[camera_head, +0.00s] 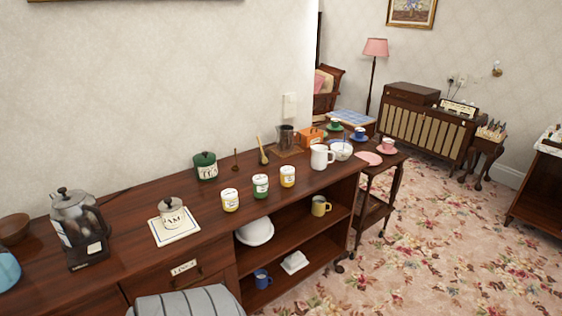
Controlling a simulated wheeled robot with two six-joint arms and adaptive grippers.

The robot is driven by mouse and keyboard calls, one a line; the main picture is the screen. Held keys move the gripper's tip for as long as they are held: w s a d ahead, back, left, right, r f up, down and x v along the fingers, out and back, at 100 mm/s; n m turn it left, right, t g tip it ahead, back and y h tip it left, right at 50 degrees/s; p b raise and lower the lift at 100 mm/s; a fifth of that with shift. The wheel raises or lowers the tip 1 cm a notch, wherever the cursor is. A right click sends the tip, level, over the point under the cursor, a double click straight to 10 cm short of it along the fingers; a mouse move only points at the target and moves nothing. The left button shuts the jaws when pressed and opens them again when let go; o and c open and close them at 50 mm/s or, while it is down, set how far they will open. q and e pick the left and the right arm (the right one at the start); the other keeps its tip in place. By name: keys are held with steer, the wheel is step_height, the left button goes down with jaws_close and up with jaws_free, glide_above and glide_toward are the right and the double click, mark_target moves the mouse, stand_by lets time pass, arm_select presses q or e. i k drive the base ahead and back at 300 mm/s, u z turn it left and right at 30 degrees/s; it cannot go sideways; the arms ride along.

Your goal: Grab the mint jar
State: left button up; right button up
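Three small white-lidded jars stand upright in a row on the dark wooden sideboard (130,262). The middle one has a green band (261,186) and looks like the mint jar, but its label is too small to read. A yellow-banded jar (230,201) stands to its left and another yellow-banded jar (288,177) to its right, both apart from it. Neither of my grippers is in view.
A green TEA tin (206,167) stands behind the jars, and a JAM pot (171,213) and coffee maker (78,228) are to the left. A white jug (321,157) stands to the right. A grey ribbed shape (190,303) is at the sideboard's front. Open carpet (440,235) lies right.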

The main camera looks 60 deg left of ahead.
mark_target(260, 181)
steer(key=u, duration=0.1)
steer(key=i, duration=1.65)
steer(key=u, duration=0.6)
steer(key=i, duration=1.05)
steer(key=u, duration=1.6)
steer(key=i, duration=1.05)
steer(key=u, duration=0.95)
